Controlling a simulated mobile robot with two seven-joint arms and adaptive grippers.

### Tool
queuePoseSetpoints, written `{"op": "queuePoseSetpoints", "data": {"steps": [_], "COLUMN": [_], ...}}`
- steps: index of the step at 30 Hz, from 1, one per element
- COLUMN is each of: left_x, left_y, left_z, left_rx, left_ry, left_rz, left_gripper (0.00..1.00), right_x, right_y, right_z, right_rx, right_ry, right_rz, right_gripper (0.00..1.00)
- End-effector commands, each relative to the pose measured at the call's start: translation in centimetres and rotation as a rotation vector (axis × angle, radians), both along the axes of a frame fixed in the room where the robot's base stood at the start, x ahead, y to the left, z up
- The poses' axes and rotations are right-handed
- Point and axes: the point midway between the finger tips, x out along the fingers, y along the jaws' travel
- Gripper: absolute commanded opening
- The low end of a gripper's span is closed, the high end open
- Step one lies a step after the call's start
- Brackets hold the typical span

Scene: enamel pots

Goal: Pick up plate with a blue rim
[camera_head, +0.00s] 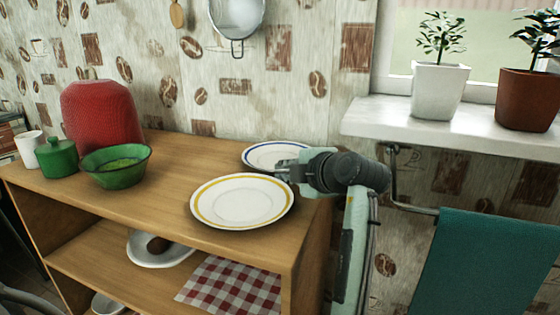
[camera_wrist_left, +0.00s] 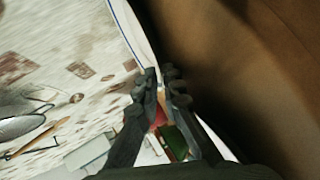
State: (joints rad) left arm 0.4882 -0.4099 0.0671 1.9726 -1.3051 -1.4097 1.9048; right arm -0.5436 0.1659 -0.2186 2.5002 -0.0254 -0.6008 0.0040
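The plate with a blue rim (camera_head: 262,158) is white and lies at the back right of the wooden shelf top, partly hidden by my left gripper (camera_head: 285,172). In the left wrist view this plate (camera_wrist_left: 133,25) shows nearly edge-on, running down to the fingertips. The fingers of my left gripper (camera_wrist_left: 161,78) are close together there, one on each side of the plate's rim, and look shut on it. I cannot tell whether the plate is clear of the surface. My right gripper is in neither view.
A yellow-rimmed plate (camera_head: 241,201) lies just in front. A green bowl (camera_head: 116,167), a green lidded pot (camera_head: 57,159), a white cup (camera_head: 30,149) and a red container (camera_head: 102,115) stand at the left. The windowsill (camera_head: 480,131) holds potted plants. A teal towel (camera_head: 487,265) hangs at the right.

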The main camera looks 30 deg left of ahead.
Motion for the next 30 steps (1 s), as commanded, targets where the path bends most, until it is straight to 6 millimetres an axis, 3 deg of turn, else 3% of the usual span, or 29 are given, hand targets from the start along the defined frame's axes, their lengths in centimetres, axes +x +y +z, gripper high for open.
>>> {"op": "queuePoseSetpoints", "data": {"steps": [9, 12, 30], "left_x": [0.36, 0.35, 0.22], "left_y": [0.64, 0.62, 0.58], "left_z": [-0.33, -0.32, 0.07], "left_rx": [0.0, 0.001, 0.001], "left_ry": [0.0, -0.001, -0.004], "left_rz": [-0.001, -0.001, -0.002], "left_gripper": [0.07, 0.0, 0.0], "right_x": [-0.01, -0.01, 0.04], "right_y": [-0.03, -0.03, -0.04], "right_z": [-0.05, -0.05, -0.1], "right_rx": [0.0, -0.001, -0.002], "right_ry": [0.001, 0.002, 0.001], "right_rz": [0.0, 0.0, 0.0], "right_gripper": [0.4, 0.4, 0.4]}}
